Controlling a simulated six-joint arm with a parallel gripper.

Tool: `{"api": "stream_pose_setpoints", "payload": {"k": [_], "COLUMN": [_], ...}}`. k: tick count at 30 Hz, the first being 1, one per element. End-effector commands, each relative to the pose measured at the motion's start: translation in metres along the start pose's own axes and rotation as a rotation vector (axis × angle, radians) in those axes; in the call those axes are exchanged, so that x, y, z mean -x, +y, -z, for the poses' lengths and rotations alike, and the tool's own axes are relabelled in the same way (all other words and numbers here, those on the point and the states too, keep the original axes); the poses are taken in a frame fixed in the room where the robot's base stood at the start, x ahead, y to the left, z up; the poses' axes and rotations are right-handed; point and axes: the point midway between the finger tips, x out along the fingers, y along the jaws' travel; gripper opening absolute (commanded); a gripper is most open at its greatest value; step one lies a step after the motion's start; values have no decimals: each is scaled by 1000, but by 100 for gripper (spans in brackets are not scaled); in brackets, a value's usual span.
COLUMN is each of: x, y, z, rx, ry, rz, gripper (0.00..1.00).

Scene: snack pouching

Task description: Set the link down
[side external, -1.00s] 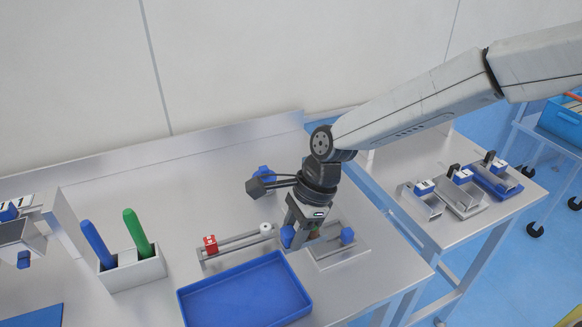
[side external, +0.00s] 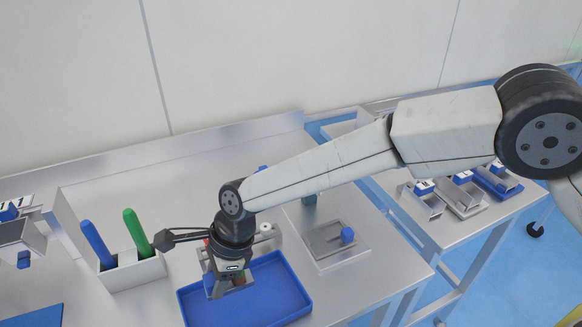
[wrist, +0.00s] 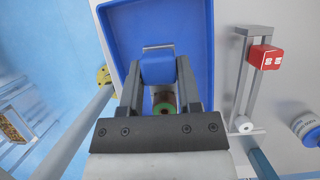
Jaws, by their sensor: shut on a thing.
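The link (wrist: 164,99), as far as I can tell, is the small piece with a green and reddish-brown end between my fingers; most of it is hidden. A blue block (wrist: 157,68) also shows between the fingertips in the wrist view. My gripper (side external: 228,289) is shut on the link and points down over the left part of the blue tray (side external: 283,288). The tray (wrist: 122,30) looks empty around the gripper. I cannot tell whether the link touches the tray floor.
A rail with a red block (wrist: 265,57) and a white knob (wrist: 243,124) runs beside the tray. A metal plate with a blue cube (side external: 347,235) lies to the right. A holder (side external: 133,271) with blue and green pens stands left.

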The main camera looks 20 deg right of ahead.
Motion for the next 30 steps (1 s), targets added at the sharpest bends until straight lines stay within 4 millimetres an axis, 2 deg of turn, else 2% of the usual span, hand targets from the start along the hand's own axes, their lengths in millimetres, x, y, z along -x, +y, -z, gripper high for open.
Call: {"api": "stream_pose_setpoints", "payload": {"k": [8, 24, 30], "x": [-11, -51, -59], "y": [0, 0, 0], "z": [5, 22, 25], "rx": [0, 0, -1], "ry": [1, 0, -1], "rz": [-1, -1, 1], "gripper": [0, 0, 0]}}
